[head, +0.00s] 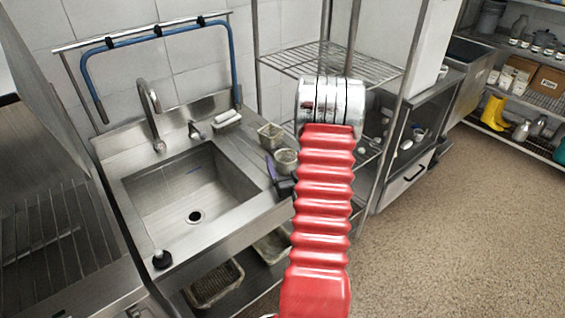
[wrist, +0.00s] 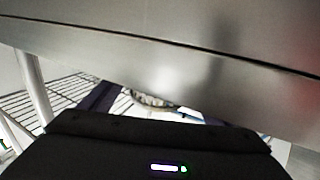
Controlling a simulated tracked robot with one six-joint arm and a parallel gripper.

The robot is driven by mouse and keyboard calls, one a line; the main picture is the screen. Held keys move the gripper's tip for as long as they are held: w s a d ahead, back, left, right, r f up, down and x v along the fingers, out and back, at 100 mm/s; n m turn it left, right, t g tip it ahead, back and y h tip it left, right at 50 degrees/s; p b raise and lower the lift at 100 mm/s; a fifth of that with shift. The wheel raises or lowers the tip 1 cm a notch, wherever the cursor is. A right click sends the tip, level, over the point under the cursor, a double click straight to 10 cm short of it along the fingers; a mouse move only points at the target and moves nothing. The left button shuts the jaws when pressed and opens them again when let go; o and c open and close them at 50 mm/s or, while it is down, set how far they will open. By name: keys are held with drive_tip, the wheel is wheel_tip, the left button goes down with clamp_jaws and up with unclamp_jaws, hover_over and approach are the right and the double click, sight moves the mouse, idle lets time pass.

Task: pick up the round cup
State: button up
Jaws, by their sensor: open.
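A small round metal cup-like basket (head: 286,158) stands on the steel counter right of the sink in the head view. A squarer basket (head: 270,134) stands just behind it. My gripper (head: 277,176) is at the near left side of the round one, largely hidden behind my red arm; a purple finger shows. Whether it touches the cup I cannot tell. In the wrist view, my gripper's dark body fills the bottom and purple fingers stand apart, open. A curved rim (wrist: 148,98) shows partly between them; its lower part is hidden by the gripper body.
The sink basin (head: 190,190) lies left of the baskets, with a faucet (head: 150,115) behind. A wire shelf rack (head: 330,62) stands close on the right. A large metal surface (wrist: 190,60) crosses the wrist view. Open floor (head: 470,220) lies to the right.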

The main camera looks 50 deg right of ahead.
drive_tip(key=shift+w+d, duration=0.1)
idle(0.5)
drive_tip(key=c, duration=1.1)
